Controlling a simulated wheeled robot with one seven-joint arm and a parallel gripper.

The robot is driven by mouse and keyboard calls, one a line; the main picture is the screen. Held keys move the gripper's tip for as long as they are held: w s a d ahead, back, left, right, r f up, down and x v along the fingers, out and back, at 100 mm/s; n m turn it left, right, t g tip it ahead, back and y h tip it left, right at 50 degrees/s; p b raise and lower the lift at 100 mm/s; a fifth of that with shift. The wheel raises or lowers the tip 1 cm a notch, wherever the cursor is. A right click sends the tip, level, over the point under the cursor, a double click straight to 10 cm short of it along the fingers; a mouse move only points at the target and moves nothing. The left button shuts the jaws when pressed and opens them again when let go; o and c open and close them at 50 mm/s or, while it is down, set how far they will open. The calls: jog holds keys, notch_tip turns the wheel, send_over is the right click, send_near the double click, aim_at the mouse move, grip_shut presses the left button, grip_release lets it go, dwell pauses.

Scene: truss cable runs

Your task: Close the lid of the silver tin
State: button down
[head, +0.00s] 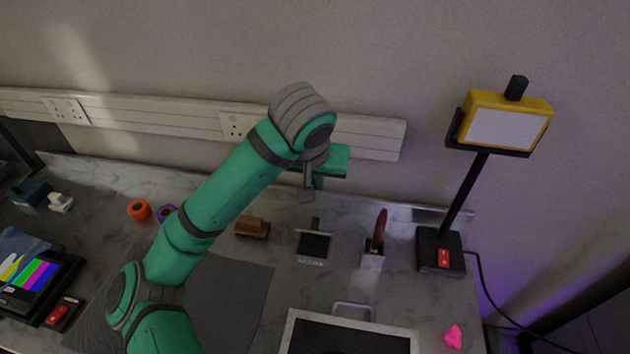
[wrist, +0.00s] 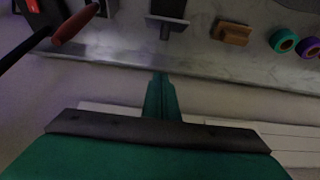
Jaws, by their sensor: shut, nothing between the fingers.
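My gripper (head: 318,184) is shut and empty, held up near the wall behind the worktop. Its green fingers (wrist: 160,80) are together in the wrist view. No object is plainly a silver tin. A small silver-edged item with a dark square face (head: 313,246) stands below my gripper, with a dark upright piece at its back; it also shows in the wrist view (wrist: 168,22). A larger silver-rimmed dark box (head: 302,320) with a wire handle is at the front, cut by the picture edge. I cannot tell which is the tin, or how its lid stands. My gripper is apart from both.
A red-handled lever on a grey base (head: 372,260) and a yellow-headed lamp (head: 505,125) stand to the right. A brown block (head: 252,227), an orange roll (head: 139,210) and a purple roll (head: 166,213) lie left. A pink lump (head: 453,336) lies front right. A wall rail (head: 370,140) runs behind.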

aim_at(316, 225)
jog(key=shift+f, duration=4.5)
